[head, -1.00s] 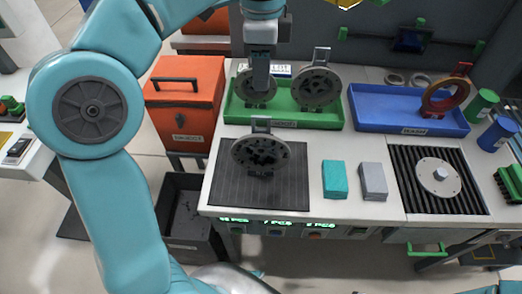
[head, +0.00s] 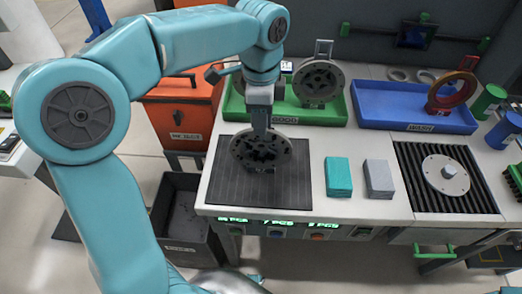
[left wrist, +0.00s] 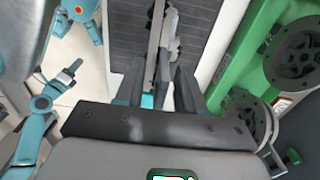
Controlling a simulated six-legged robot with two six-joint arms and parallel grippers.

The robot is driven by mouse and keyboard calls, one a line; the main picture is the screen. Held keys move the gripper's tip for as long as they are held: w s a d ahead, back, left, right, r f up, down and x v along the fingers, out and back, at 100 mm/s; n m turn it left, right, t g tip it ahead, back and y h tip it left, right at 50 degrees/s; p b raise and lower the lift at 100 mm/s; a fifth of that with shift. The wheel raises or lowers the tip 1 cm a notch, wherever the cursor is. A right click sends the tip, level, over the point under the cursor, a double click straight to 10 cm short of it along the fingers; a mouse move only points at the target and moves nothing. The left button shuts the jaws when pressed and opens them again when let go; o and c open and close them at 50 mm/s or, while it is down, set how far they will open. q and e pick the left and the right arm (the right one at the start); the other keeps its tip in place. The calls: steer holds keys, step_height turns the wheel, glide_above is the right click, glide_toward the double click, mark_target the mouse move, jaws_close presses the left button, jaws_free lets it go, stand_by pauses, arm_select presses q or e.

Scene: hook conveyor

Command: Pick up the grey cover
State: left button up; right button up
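The grey cover (head: 262,151) is a round disc with dark openings and a tab on top. It stands on the dark ribbed mat (head: 228,190) in the head view. My left gripper (head: 261,124) points straight down at its top tab. In the left wrist view my left gripper (left wrist: 160,92) shows two fingers apart, with the cover's thin edge (left wrist: 157,40) lying between them; I see no clear contact. A slender teal arm of mine at the left of that view ends in a dark gripper (left wrist: 69,73), seemingly my right one, too small to read.
A green tray (head: 300,117) behind the mat holds similar grey discs (head: 319,82). A teal block (head: 339,177) and a grey block (head: 379,178) lie right of the mat. An orange bin (head: 170,110) stands left.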

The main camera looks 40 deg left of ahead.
arm_select(q)
steer(key=shift+c, duration=0.3)
jaws_close()
stand_by(1.1)
